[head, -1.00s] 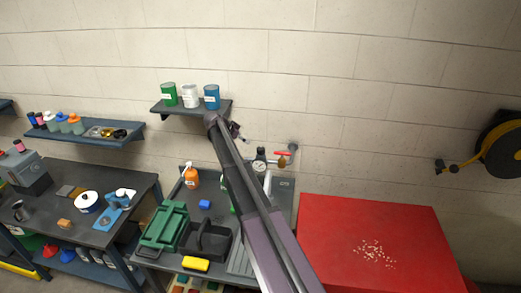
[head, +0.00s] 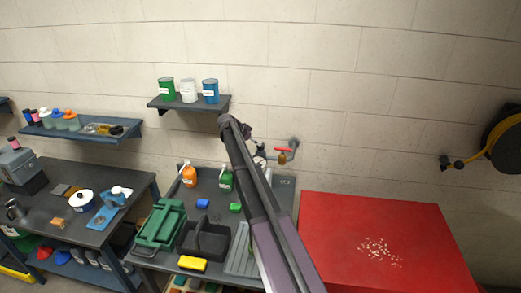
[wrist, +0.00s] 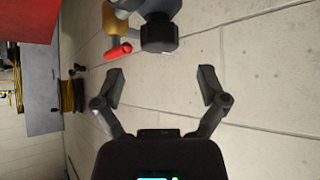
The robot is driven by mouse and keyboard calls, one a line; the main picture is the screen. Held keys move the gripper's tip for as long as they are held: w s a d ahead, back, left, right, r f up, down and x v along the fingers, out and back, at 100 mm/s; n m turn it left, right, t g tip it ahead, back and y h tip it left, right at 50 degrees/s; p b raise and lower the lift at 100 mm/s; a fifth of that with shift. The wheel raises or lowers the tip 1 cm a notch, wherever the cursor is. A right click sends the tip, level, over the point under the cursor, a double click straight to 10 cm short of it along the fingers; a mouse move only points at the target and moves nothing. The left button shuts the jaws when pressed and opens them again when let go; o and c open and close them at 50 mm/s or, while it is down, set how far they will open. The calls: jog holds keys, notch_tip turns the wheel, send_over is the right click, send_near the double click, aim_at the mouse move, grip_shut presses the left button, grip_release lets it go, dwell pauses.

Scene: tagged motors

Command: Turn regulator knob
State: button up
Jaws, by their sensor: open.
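The regulator is on the wall pipe. In the head view its gauge (head: 260,159) is mostly behind my arm, with a brass part (head: 282,158) and a red lever (head: 284,150) to its right. In the wrist view a dark grey round part, seemingly the knob (wrist: 159,34), shows at the top, beside the red lever (wrist: 118,51) and the brass body (wrist: 116,22). My gripper (wrist: 162,76) is open and empty. Its fingers point toward the grey part, which lies beyond the fingertips and between their lines, apart from both. In the head view my gripper (head: 246,130) is small and partly hidden.
A wall shelf (head: 190,104) with three cans is left of my gripper. Below are a bench with an orange spray bottle (head: 189,176), a green bottle (head: 225,180) and a black caddy (head: 204,240). A red cabinet top (head: 340,215) is at the right.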

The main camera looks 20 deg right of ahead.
aim_at(261, 147)
jog(key=shift+b+x, duration=1.5)
jog(key=shift+x, duration=1.1)
jog(key=c, duration=1.1)
